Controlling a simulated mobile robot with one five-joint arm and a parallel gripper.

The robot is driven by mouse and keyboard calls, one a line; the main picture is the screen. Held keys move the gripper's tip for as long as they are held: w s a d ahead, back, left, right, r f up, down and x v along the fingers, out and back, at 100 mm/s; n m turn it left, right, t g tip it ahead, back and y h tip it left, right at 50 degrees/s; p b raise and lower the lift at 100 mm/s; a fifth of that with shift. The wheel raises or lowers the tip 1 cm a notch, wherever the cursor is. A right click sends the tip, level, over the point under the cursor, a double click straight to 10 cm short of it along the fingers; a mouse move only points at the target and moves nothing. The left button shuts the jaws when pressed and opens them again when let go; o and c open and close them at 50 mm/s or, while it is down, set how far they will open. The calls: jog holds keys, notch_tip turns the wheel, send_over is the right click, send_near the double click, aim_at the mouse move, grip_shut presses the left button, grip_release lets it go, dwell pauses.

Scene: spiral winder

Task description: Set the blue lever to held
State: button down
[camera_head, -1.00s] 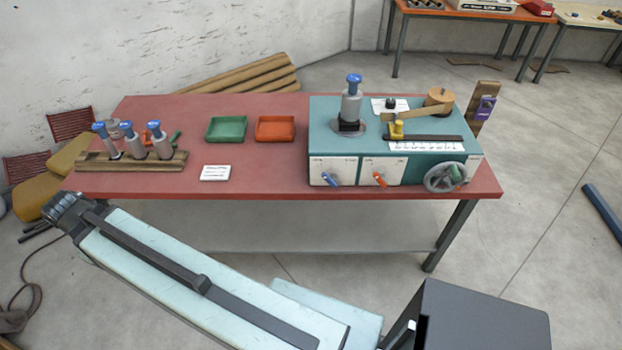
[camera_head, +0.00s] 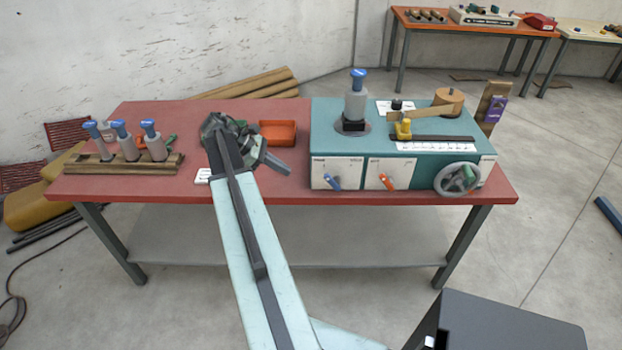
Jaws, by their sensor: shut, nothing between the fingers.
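The blue lever (camera_head: 334,183) sits on the left white panel of the teal winder's front face, slanted. Its labels are too small to read. An orange-red lever (camera_head: 387,181) is on the panel to its right. My gripper (camera_head: 281,166) is over the red table, left of the winder and apart from the blue lever. Its fingers point right, toward the winder, and are shut with nothing between them.
The teal winder (camera_head: 326,138) carries a grey spindle with a blue top (camera_head: 357,92), a yellow clamp (camera_head: 403,129), a wooden spool (camera_head: 448,98) and a front handwheel (camera_head: 457,179). An orange tray (camera_head: 279,133) lies behind my gripper. A wooden rack (camera_head: 98,166) stands left.

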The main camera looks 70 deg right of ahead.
aim_at(332, 182)
jog(key=s+d+f+b, duration=0.1)
jog(key=s, duration=0.2)
jog(key=s+d+f+b, duration=0.1)
jog(key=s+f, duration=0.1)
jog(key=s, duration=0.1)
jog(key=s+d+f+b, duration=0.1)
jog(key=s+b, duration=0.1)
jog(key=s, duration=0.1)
jog(key=shift+s+d+f, duration=0.15)
jog(key=shift+s+d, duration=0.1)
jog(key=shift+s, duration=0.05)
jog(key=shift+s+d, duration=0.15)
jog(key=shift+s, duration=0.1)
